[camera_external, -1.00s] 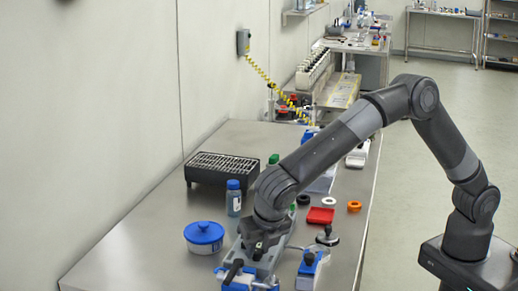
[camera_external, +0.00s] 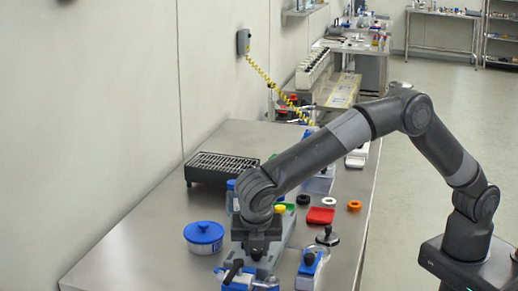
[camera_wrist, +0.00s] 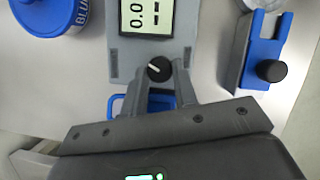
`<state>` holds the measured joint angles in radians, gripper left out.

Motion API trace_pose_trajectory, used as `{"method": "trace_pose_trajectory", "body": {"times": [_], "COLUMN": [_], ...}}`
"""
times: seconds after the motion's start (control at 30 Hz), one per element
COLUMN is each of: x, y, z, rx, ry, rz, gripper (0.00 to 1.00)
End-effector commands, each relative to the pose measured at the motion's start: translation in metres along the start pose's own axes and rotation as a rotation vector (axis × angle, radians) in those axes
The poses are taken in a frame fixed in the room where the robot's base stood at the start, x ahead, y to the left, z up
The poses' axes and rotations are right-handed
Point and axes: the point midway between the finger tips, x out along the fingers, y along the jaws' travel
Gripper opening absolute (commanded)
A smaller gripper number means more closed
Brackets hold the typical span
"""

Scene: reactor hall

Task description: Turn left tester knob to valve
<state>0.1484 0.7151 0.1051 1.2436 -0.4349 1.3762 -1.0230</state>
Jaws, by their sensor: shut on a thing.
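The grey tester (camera_wrist: 180,20) is in the upper middle of the wrist view, with a display (camera_wrist: 146,18) that reads 0.0 on its visible part. Its round black knob (camera_wrist: 159,68) is below the display, with a white pointer line slanting to the upper left. My gripper (camera_wrist: 160,72) is shut on the knob, one finger on each side. In the external view my gripper (camera_external: 256,250) points down over the tester (camera_external: 284,250) at the table's near end; the arm hides much of it and the knob.
A blue-lidded tub (camera_external: 204,236) stands to the left. A blue holder with a black knob (camera_wrist: 262,65) is to the right in the wrist view. A black rack (camera_external: 222,168), a red block (camera_external: 320,215) and rings (camera_external: 354,206) are farther back. The table's left part is clear.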

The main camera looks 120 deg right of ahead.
Motion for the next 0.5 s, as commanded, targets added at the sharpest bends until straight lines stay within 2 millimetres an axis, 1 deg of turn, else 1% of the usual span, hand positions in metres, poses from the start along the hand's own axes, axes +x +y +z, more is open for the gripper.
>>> {"method": "trace_pose_trajectory", "body": {"times": [0.5], "x": [-0.0001], "y": [0.0057], "z": [0.0007], "rx": [0.454], "ry": [0.002], "rz": [-0.186], "gripper": [0.04]}}
